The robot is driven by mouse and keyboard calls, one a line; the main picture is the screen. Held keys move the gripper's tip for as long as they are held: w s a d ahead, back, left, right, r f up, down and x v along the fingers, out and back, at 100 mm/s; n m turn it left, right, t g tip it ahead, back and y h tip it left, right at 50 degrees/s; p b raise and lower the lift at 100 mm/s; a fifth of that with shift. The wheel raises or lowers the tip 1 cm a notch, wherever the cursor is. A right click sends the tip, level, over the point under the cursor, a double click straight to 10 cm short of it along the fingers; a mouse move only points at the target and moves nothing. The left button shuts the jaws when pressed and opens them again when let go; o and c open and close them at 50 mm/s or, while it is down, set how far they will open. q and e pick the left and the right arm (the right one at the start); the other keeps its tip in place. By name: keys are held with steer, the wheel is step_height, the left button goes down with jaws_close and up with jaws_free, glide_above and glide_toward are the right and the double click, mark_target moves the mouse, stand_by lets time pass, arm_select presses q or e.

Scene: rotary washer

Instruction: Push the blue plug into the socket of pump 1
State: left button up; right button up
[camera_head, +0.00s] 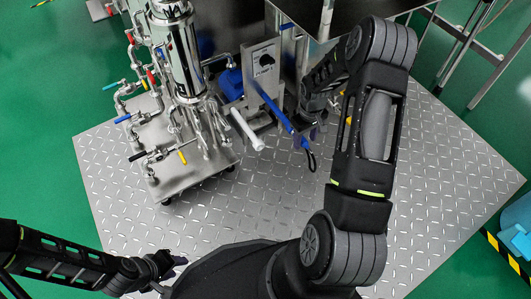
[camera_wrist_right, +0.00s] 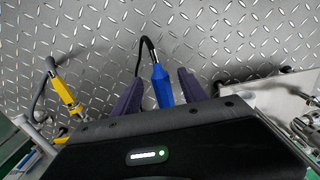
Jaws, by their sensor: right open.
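The blue plug (camera_wrist_right: 162,88) shows in the right wrist view with a black cable curving from its far end. My right gripper (camera_wrist_right: 160,92) is open, with one purple finger on each side of the plug and a visible gap to the left finger. Contact with the right finger is unclear. In the head view the plug (camera_head: 304,142) appears small and blue above a dark cable loop, by the control box (camera_head: 264,64) with a black knob. The socket cannot be made out. My left gripper (camera_head: 168,264) is at the lower left, away from the equipment; its jaws are too small to read.
A yellow plug (camera_wrist_right: 69,97) on a grey cable lies left of my right gripper. A piped steel rig (camera_head: 180,170) with coloured valve handles stands left of the box. A dark-topped table (camera_head: 335,12) is behind. The metal floor plate (camera_head: 250,205) in front is clear.

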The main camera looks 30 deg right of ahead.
step_height(320, 180, up, 5)
steer(key=shift+p, duration=0.6)
steer(key=shift+s+f, duration=0.1)
